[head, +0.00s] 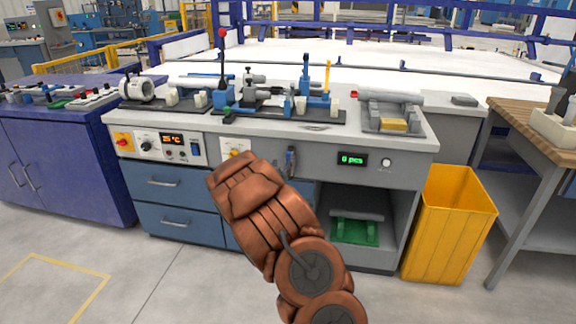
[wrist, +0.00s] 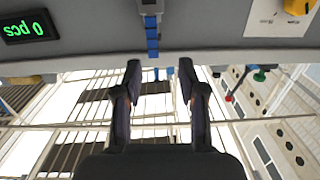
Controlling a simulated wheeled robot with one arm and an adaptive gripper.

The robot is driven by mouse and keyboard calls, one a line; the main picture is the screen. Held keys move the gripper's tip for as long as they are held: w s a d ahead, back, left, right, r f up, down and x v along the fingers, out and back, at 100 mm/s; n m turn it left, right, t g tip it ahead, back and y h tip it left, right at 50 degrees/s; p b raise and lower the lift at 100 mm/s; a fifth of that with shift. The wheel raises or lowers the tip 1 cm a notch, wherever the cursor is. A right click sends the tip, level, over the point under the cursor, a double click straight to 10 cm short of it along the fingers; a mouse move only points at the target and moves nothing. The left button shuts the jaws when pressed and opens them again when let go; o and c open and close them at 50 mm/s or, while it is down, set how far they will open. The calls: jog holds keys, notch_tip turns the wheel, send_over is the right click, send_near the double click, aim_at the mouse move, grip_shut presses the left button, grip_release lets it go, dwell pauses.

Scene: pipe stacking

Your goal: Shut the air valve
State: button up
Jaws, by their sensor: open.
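The air valve (head: 291,160) is on the front panel of the grey workbench, left of a green-lit display. Its blue lever (wrist: 152,38) hangs in line with the grey valve body and shows at the top centre in the wrist view, which is upside down. My gripper (wrist: 160,70) is open and empty. Its two dark fingers point toward the panel, and the lever appears between and beyond their tips, with no contact visible. In the head view my copper-coloured arm hides the gripper.
The display (head: 352,159) reads "0 pcs". A yellow knob (head: 236,154) is on the panel left of the valve. A yellow bin (head: 450,225) stands right of the bench. Blue drawers (head: 180,215) are below left. Clamps and fixtures (head: 270,98) crowd the benchtop.

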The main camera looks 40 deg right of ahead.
aim_at(288, 158)
jog(key=shift+h, duration=0.4)
jog(key=shift+s+d+f+x, duration=0.1)
jog(key=shift+f+x, duration=0.05)
jog(key=shift+x, duration=1.25)
jog(key=shift+s+d+f+x, duration=0.1)
jog(key=shift+s+x, duration=0.05)
jog(key=shift+x, duration=1.25)
jog(key=shift+s+d+f+x, duration=0.1)
jog(key=shift+f+x, duration=0.05)
jog(key=shift+x, duration=1.25)
jog(key=shift+c, duration=0.2)
grip_shut()
